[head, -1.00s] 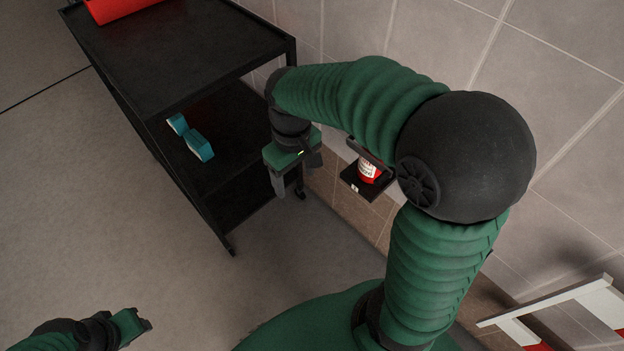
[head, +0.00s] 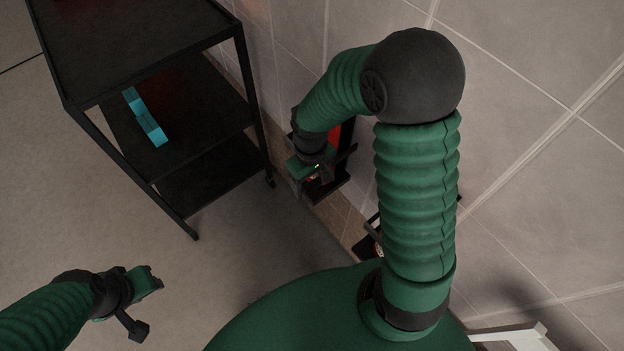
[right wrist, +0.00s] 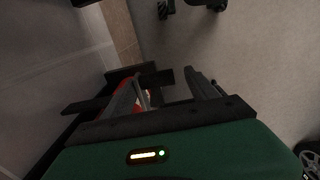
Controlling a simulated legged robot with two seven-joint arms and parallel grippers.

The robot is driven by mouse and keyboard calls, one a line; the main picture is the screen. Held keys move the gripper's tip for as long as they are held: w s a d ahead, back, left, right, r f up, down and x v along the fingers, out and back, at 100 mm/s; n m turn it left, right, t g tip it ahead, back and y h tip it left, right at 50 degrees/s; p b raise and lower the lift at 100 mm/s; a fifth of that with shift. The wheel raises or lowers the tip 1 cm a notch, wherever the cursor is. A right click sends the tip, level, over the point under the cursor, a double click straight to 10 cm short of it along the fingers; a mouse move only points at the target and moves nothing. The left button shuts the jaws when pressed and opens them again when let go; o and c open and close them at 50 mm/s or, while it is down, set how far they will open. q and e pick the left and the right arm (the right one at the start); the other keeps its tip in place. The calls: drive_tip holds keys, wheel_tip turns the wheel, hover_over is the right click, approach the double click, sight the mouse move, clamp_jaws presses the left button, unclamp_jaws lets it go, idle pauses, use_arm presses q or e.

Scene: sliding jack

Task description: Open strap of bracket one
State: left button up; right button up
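A black bracket (head: 345,172) is mounted low on the tiled wall, with a red object (head: 334,138) partly visible in it behind my right arm. My right gripper (head: 310,184) is right in front of this bracket. In the right wrist view the gripper's (right wrist: 165,88) two fingers are apart, with dark bracket parts (right wrist: 95,105) and a bit of red near the left finger. I cannot make out the strap clearly or tell whether a finger touches it. My left gripper (head: 152,279) hangs over the floor at lower left, far from the bracket; its finger gap is unclear.
A second dark bracket (head: 366,246) is lower on the wall, mostly hidden by my right arm. A black cart (head: 135,45) stands at left, with a blue object (head: 147,119) on its middle shelf. A white frame (head: 510,337) is at lower right. Floor between is clear.

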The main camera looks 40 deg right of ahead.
drive_tip(key=shift+s+d, duration=0.1)
drive_tip(key=shift+d, duration=0.6)
drive_tip(key=c, duration=0.8)
drive_tip(key=shift+c, duration=1.3)
drive_tip(key=shift+a, duration=0.35)
clamp_jaws()
use_arm(q)
drive_tip(key=shift+d, duration=0.25)
drive_tip(key=shift+s+d+r, duration=0.1)
drive_tip(key=shift+d, duration=0.05)
